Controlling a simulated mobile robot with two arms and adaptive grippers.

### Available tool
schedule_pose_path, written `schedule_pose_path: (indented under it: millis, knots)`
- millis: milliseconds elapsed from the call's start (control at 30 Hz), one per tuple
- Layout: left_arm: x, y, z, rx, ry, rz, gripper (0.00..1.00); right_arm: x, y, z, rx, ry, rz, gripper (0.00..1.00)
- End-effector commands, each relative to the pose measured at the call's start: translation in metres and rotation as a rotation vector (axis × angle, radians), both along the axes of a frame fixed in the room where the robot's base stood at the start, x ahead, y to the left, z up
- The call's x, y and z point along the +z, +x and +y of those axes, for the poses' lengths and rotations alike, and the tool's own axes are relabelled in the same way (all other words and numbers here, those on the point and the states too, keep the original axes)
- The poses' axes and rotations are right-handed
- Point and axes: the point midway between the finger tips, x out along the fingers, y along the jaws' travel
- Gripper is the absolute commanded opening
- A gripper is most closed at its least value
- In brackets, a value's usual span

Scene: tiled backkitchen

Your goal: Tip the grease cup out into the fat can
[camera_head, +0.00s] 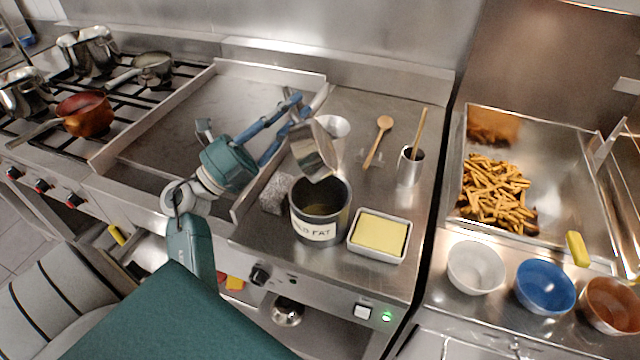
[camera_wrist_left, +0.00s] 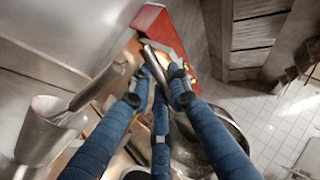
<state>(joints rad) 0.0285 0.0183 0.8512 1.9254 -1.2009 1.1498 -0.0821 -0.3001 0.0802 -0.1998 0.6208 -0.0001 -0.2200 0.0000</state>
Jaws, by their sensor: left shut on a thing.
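The grease cup (camera_head: 313,150) is a metal cup, strongly tilted, with its mouth downward above the fat can. The fat can (camera_head: 322,233) is a dark metal can with a white label, standing upright on the steel counter. Its opening shows a dark, yellowish inside. My left gripper (camera_head: 303,106), with blue fingers, is shut on the grease cup by its handle side, behind and above the can. In the left wrist view the fingers (camera_wrist_left: 160,75) close around a thin metal piece. Whether anything is flowing from the cup cannot be told. My right gripper is not in view.
A tray with a yellow block (camera_head: 380,232) stands right of the can, and a grey scouring block (camera_head: 275,193) left of it. A fries tray (camera_head: 560,130) is at right.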

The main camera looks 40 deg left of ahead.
Motion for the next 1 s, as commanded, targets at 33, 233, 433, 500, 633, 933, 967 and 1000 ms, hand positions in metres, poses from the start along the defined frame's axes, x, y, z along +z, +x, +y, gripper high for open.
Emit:
schedule_pose_path:
  millis: [33, 233, 433, 500, 633, 933, 967, 1000]
  knots:
    - [0.000, 0.000, 0.000, 0.000, -0.001, -0.002, 0.00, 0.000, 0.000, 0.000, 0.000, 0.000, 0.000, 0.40]
    - [0.001, 0.000, 0.000, 0.000, -0.001, -0.003, 0.00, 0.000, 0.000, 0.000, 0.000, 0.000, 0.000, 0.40]
    - [0.001, 0.000, 0.000, 0.001, -0.002, -0.004, 0.00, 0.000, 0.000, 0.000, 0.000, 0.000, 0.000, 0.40]
    - [0.001, 0.000, 0.000, 0.001, -0.002, -0.004, 0.00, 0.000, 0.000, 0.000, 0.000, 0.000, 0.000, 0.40]
    - [0.001, 0.000, 0.000, 0.001, -0.002, -0.004, 0.00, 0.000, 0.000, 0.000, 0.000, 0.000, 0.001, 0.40]
    - [0.006, 0.002, -0.002, 0.001, 0.023, 0.015, 0.00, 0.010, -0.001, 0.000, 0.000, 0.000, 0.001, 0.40]
    - [0.008, 0.002, -0.003, 0.001, 0.031, 0.021, 0.00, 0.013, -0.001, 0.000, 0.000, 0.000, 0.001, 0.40]
    - [0.010, 0.003, -0.004, 0.001, 0.044, 0.030, 0.00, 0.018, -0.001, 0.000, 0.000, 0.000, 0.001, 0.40]
